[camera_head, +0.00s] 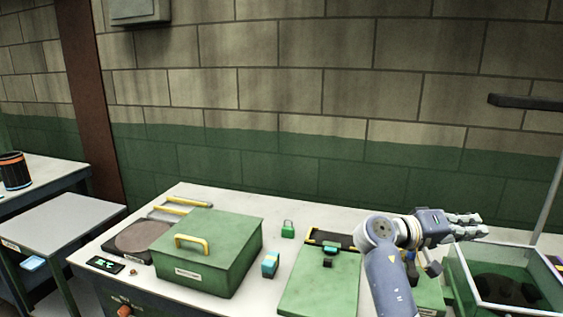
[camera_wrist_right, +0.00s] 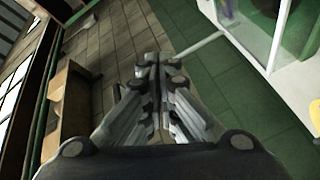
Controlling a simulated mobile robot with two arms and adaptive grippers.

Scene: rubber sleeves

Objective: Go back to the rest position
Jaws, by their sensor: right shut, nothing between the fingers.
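My right gripper (camera_head: 470,226) is at the right of the head view, raised above the right part of the table (camera_head: 190,198). Its fingers point right, towards the clear-walled bin. In the right wrist view the fingers (camera_wrist_right: 152,75) lie together with nothing between them. My left gripper is in neither view.
A green box with a yellow handle (camera_head: 207,256) stands on the table. A green panel (camera_head: 318,287), a small blue-topped block (camera_head: 270,264) and a small green padlock-like piece (camera_head: 288,229) are to its right. A clear-walled bin (camera_head: 500,252) holds dark pieces. The brick wall is behind.

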